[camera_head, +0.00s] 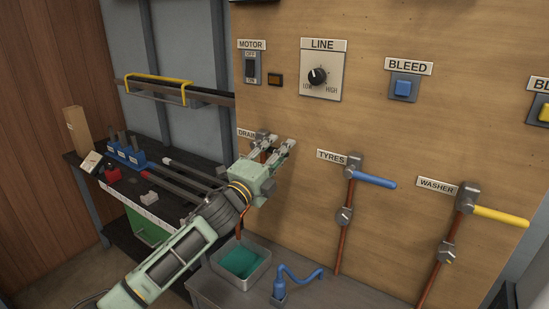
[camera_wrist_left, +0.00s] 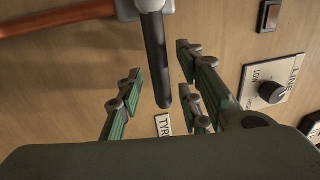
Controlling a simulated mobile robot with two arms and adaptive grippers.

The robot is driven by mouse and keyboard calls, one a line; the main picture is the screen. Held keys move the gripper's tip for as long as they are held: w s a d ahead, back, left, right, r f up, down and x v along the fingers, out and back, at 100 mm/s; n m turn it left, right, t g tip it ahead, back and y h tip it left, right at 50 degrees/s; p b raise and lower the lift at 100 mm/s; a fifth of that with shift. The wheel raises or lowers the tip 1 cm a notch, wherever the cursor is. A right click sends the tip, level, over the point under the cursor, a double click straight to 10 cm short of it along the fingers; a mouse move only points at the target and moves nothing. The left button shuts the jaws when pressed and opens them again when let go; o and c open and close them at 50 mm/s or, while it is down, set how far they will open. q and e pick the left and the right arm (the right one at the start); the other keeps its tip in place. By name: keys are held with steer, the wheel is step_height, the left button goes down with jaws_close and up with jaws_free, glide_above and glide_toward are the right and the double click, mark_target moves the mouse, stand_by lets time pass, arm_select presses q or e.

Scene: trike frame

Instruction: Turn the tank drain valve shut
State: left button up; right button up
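The drain valve (camera_head: 262,138) sits on the wooden panel beside the DRAIN label (camera_head: 246,133), partly hidden by my left gripper. In the left wrist view its black lever (camera_wrist_left: 156,60) sticks out from the valve body at the top edge, crosswise to the copper pipe (camera_wrist_left: 60,18). My left gripper (camera_head: 285,146) is at the valve in the head view. In the left wrist view its fingers (camera_wrist_left: 162,88) are spread, with the lever between them and gaps visible on both sides. My right gripper is in neither view.
The tyres valve with a blue handle (camera_head: 375,180) and the washer valve with a yellow handle (camera_head: 501,216) are to the right. A cluttered black bench (camera_head: 125,180) is at left.

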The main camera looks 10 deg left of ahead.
arm_select(q)
steer(key=v, duration=1.2)
steer(key=shift+f, duration=0.1)
